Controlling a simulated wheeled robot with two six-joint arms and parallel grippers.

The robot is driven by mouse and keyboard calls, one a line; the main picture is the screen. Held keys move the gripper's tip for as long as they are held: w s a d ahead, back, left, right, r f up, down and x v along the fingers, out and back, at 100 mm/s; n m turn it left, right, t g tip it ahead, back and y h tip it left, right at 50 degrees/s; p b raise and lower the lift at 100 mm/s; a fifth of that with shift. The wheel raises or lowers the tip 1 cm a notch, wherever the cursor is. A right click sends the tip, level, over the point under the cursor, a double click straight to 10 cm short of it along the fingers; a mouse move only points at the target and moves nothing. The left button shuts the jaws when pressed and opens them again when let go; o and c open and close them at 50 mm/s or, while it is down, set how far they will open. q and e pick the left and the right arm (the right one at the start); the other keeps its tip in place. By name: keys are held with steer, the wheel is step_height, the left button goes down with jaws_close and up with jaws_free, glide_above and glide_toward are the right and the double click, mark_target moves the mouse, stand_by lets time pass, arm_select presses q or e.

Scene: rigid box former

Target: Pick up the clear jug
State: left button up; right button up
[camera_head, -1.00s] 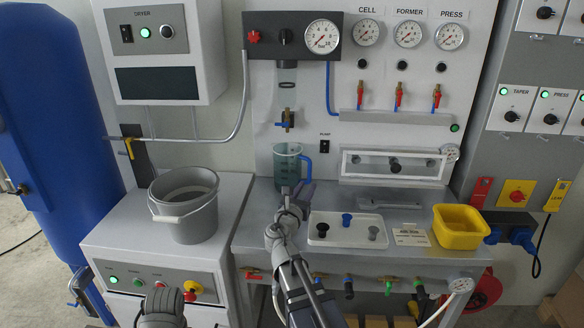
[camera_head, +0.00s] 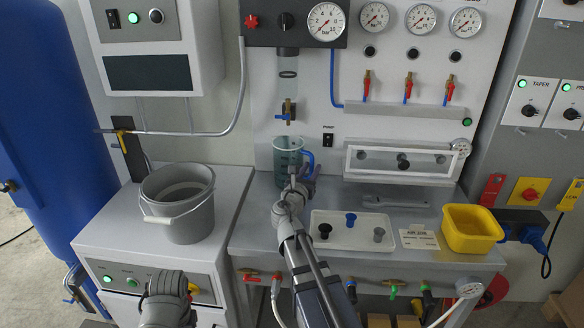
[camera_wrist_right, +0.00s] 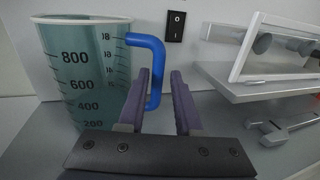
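The clear jug (camera_head: 287,152) stands upright on the steel bench under the blue-handled tap, tinted teal, with volume marks. In the right wrist view the jug (camera_wrist_right: 84,75) is at the left, its blue handle (camera_wrist_right: 157,62) pointing right. My right gripper (camera_head: 303,180) is at the handle side of the jug. In the wrist view its two fingers (camera_wrist_right: 162,82) are apart, with the upright part of the handle showing between them. I cannot tell whether either finger touches it. A left arm link shows at the bottom of the head view; the left gripper is out of view.
A white tray (camera_head: 337,241) with several stoppers lies right of my right forearm. A yellow bin (camera_head: 471,229) stands further right. A grey bucket (camera_head: 178,205) sits on the cabinet at left. A steel shelf (camera_wrist_right: 262,88) and a wrench (camera_wrist_right: 290,130) lie right of the fingers.

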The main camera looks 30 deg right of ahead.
steer(key=x, duration=0.5)
steer(key=shift+w+f, duration=0.15)
steer(key=shift+w, duration=0.05)
steer(key=shift+s, duration=0.1)
jaws_close()
